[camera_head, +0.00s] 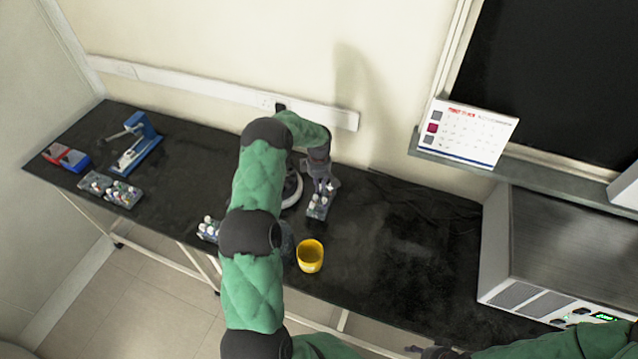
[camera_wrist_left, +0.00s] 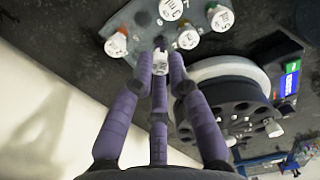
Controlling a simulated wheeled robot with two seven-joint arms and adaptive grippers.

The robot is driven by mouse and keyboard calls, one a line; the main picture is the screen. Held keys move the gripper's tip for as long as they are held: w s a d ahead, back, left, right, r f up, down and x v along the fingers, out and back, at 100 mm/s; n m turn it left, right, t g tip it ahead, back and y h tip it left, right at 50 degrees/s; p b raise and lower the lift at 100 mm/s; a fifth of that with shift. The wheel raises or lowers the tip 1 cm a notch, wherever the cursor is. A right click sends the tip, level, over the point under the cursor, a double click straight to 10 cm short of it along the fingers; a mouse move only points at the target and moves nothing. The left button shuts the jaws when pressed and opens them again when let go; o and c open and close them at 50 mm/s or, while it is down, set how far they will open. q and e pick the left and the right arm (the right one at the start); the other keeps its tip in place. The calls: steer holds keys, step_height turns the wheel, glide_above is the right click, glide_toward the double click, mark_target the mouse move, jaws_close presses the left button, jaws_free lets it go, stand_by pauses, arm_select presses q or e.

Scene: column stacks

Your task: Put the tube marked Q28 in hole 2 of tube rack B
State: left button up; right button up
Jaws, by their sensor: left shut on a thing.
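My left gripper (camera_head: 326,186) is low at a small grey tube rack (camera_head: 316,212) near the middle of the bench. In the left wrist view the fingers (camera_wrist_left: 160,72) are closed around a tube with a pale cap (camera_wrist_left: 160,56). The mark on this tube is too small to read. The rack (camera_wrist_left: 196,14) in that view holds several white-capped tubes, one of them at its right (camera_wrist_left: 220,18). Whether the held tube is in a hole or above the rack is hidden. I cannot make out Q28 or the rack's letter. Dark parts of my right gripper (camera_head: 432,350) show at the bottom edge.
A round device with a dark rotor (camera_wrist_left: 232,102) is close beside the gripper. A yellow cup (camera_head: 310,256) stands nearer the front edge. More racks (camera_head: 122,194), a blue device (camera_head: 140,135) and red and blue boxes (camera_head: 66,157) are left. The bench right of the cup is clear.

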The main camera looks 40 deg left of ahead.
arm_select(q)
steer(key=shift+f+b, duration=0.6)
steer(key=shift+f, duration=0.2)
steer(key=o, duration=0.8)
steer(key=shift+c, duration=0.2)
steer(key=shift+o, duration=0.4)
steer(key=shift+o, duration=1.1)
steer(key=shift+r, duration=0.1)
steer(key=shift+r+p, duration=1.25)
steer(key=shift+r, duration=1.65)
